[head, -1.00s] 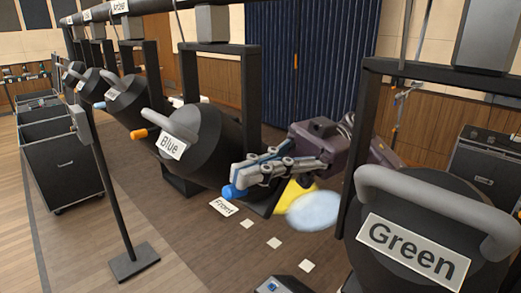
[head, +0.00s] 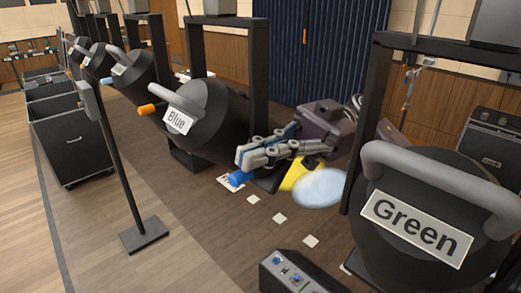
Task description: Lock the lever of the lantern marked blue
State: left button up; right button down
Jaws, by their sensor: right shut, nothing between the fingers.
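The lantern marked Blue (head: 212,118) is a black can with a grey bent handle, hung in a black yoke. An orange-tipped knob (head: 147,109) sticks out at its left. A bright blue lever tip (head: 239,178) shows low at its right, pointing down and left. My right gripper (head: 246,159) is shut and empty, right by the blue tip and just above it. I cannot tell whether they touch. The gripper hides the lever's root. My left gripper is out of view.
The Green lantern (head: 425,175) fills the near right. A thin black stand (head: 120,165) rises left of the Blue lantern. A control box (head: 292,275) sits at the bottom. A yellow panel (head: 297,176) and a pale disc (head: 320,188) lie beyond. More lanterns recede at the left.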

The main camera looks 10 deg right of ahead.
jog(key=v, duration=1.2)
jog(key=shift+w+f, duration=0.1)
